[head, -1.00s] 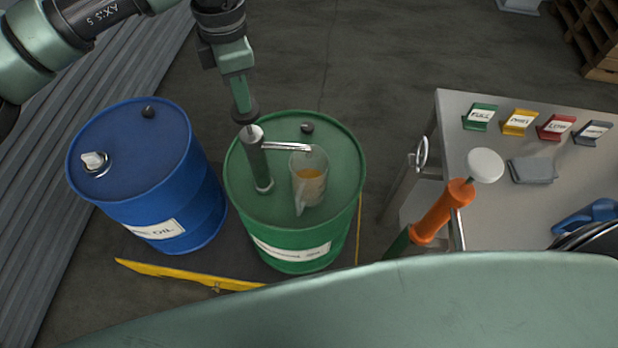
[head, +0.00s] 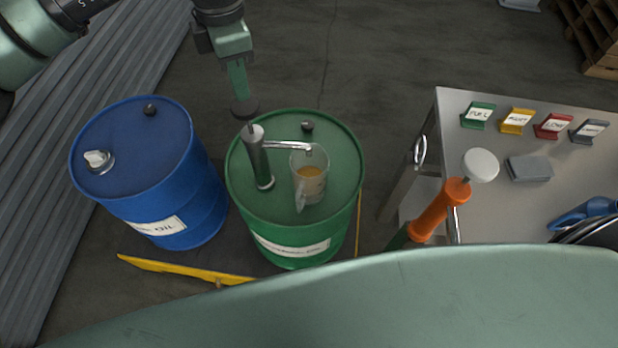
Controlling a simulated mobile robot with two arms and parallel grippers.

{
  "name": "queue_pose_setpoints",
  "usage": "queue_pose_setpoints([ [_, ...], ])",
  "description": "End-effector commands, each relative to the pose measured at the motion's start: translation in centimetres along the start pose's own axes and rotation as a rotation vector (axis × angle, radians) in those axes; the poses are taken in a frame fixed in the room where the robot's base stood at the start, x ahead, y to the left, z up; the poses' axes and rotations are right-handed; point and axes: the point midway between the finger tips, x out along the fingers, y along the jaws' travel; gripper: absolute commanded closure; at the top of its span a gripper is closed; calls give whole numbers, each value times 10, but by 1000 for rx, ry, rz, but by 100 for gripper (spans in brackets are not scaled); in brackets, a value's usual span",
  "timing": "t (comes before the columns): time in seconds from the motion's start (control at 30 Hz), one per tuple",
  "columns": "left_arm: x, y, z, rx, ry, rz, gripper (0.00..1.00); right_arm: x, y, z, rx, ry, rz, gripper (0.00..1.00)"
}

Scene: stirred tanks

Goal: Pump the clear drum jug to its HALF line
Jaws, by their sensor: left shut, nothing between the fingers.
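The clear jug (head: 311,186) stands on top of the green drum (head: 334,216), under the spout (head: 288,147) of the hand pump (head: 259,163). It holds some amber liquid; its line marks are too small to read. The pump has a dark round knob (head: 245,110) at the top of a thin rod, which shows a short length above the pump head. My left gripper (head: 240,98) points down, shut and empty, with its tips at the knob; I cannot tell whether they touch it. My right gripper is not in view.
A blue drum (head: 178,200) with a silver cap stands left of the green drum. A grey table (head: 500,190) at the right bears several coloured signs and a grey pad (head: 529,168). An orange tool with a white knob (head: 480,165) stands by the table. A yellow edge (head: 180,270) runs in front.

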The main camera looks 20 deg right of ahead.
Motion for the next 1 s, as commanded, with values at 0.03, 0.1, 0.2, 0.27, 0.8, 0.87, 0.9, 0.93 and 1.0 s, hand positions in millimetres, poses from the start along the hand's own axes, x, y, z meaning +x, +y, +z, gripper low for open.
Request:
queue_pose_setpoints([
  [0.03, 1, 0, 0, 0, 0, 0, 100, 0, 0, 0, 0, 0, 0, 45],
  [0.1, 2, 0, 0, 0, 0, 0, 100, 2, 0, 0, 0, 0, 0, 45],
  [0.2, 5, 0, 0, 0, 0, 0, 100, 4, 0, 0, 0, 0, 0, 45],
  [0.27, 7, 0, 0, 0, 0, 0, 100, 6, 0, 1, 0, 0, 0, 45],
  [0.8, 23, 0, 0, 0, 0, 0, 100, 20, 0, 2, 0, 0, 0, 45],
  [0.87, 25, 0, 0, 0, 0, 0, 100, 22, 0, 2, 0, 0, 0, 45],
  [0.9, 26, 0, 0, 0, 0, 0, 100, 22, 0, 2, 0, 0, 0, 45],
  [0.93, 27, 0, 0, 0, 0, 0, 100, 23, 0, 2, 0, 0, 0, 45],
  [1.0, 26, 0, 0, 0, 0, 0, 100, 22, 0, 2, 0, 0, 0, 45],
])
